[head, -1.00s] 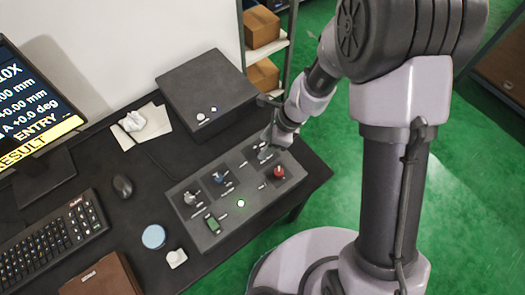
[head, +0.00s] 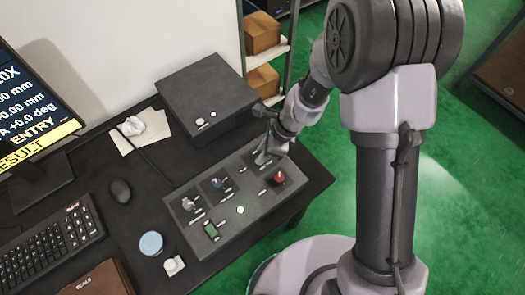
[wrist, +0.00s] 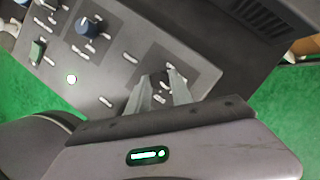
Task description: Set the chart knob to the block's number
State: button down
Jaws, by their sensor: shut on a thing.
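The grey control panel (head: 232,236) lies on the black desk, with a silver knob (head: 188,204), a blue knob (head: 218,183) and a red knob or button (head: 279,178) on it. My gripper (head: 262,159) is at the panel's far right dial, and its fingers hide most of that dial's knob in the head view. In the wrist view my gripper (wrist: 161,92) is shut on this dark knob (wrist: 159,93), one finger on each side. The labels are too small to read. A small pale block (head: 174,265) lies in front of the panel; no number on it is readable.
A lit green lamp (head: 240,210) and a green switch (head: 211,230) are on the panel. A black box (head: 207,92) stands behind it. A blue round thing (head: 151,243), mouse (head: 120,191), keyboard (head: 45,246) and monitor (head: 35,125) are to the left.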

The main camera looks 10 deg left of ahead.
jog(key=shift+r, duration=0.1)
jog(key=n+g+p, duration=0.1)
jog(key=n+p, duration=0.2)
jog(key=n, duration=0.1)
jog(key=shift+w+n+g+h+p, duration=0.1)
jog(key=shift+n+g+h+p, duration=0.2)
jog(key=shift+n+g+p, duration=0.1)
jog(key=n+p, duration=0.1)
jog(key=n, duration=0.1)
jog(key=n+g+h+p, duration=0.1)
jog(key=n, duration=0.1)
jog(key=shift+w+a+n, duration=0.1)
jog(key=shift+a+n, duration=0.05)
jog(key=shift+n, duration=0.15)
jog(key=shift+h, duration=0.3)
jog(key=c, duration=1.1)
grip_release()
jog(key=shift+c, duration=0.2)
jog(key=p+v, duration=0.5)
jog(key=v, duration=1.2)
jog(key=shift+w, duration=0.2)
